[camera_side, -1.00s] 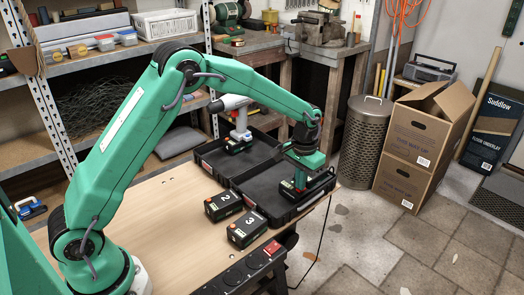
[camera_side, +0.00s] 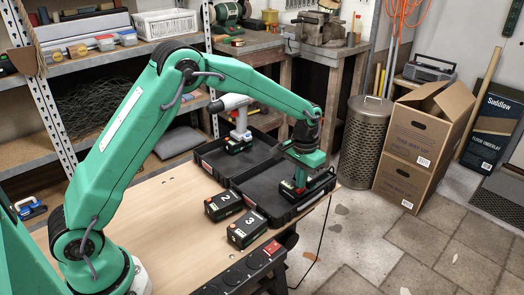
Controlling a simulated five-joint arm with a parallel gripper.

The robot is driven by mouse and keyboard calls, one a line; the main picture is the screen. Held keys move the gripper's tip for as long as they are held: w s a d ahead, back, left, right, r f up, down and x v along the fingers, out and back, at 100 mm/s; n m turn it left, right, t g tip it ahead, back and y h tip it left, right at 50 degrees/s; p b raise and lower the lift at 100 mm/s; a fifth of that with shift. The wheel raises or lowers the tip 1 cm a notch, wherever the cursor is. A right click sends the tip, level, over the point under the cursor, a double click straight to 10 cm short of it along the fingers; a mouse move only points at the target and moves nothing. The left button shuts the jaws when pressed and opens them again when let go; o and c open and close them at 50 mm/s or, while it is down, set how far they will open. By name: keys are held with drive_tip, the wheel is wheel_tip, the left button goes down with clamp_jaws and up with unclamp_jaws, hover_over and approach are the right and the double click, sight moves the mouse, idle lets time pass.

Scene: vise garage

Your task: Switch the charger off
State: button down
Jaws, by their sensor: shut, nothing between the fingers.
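My gripper (camera_side: 301,181) is shut and empty, pointing down over the right part of the open black case (camera_side: 262,192). Its tips are low, right by a small dark unit with red and green marks (camera_side: 287,189) in the case, which may be the charger. My gripper hides much of this unit, and I cannot tell whether the tips touch it. Its switch cannot be made out. A black socket strip (camera_side: 235,275) with a red switch (camera_side: 272,249) runs along the bench's front edge.
Black battery packs marked 2 (camera_side: 223,205) and 3 (camera_side: 247,230) stand on the wooden bench (camera_side: 150,207) in front of the case. The bench is clear left of the packs.

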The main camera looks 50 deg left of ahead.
drive_tip(key=shift+r, duration=3)
drive_tip(key=shift+r, duration=0.1)
drive_tip(key=s+a+r+t, duration=0.3)
drive_tip(key=s+a+r, duration=0.1)
drive_tip(key=s+r, duration=0.95)
drive_tip(key=s+a+f+t, duration=0.1)
drive_tip(key=s+a+t, duration=0.1)
drive_tip(key=s, duration=1.5)
drive_tip(key=shift+f+t, duration=0.15)
drive_tip(key=shift+t, duration=0.15)
